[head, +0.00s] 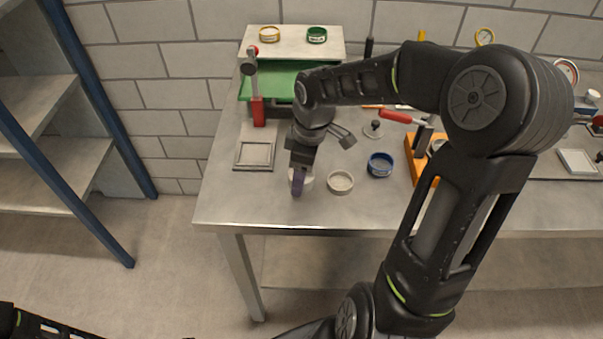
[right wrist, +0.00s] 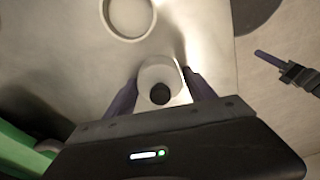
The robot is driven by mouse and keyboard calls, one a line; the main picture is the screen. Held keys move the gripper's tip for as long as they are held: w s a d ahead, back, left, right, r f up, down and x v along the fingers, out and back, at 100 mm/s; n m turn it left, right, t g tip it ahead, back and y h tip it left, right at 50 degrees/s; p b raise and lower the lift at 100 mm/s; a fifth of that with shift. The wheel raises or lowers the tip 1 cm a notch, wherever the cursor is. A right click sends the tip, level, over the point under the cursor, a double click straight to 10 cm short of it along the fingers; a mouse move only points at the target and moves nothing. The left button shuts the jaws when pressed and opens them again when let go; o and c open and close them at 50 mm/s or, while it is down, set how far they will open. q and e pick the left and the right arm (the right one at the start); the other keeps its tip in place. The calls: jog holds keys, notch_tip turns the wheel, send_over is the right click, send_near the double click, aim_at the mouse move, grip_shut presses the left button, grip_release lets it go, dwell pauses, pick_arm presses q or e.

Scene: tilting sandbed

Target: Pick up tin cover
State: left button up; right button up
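The tin cover (right wrist: 155,70), a pale disc with a black knob, sits between the two purple fingers of my right gripper (right wrist: 160,82) in the right wrist view. In the head view the right gripper (head: 298,188) is low over the bench's front left, and its finger partly hides a pale round thing (head: 308,181). The fingers stand apart on either side of it; whether they touch it is hard to tell. My left gripper (right wrist: 270,62) is at the right of the right wrist view, away from the bench, its opening unclear.
An open pale tin (head: 341,182) and a blue tin (head: 380,165) stand to the right. A square tray (head: 255,153) and a red-handled post (head: 257,105) are to the left. A green board (head: 272,80) is behind. The bench edge (head: 300,226) is close in front.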

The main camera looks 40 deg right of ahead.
jog(key=c, duration=1.1)
jog(key=shift+o, duration=0.2)
notch_tip(320, 180, up, 10)
jog(key=shift+f+b, duration=0.25)
jog(key=shift+b, duration=0.2)
jog(key=shift+r, duration=0.3)
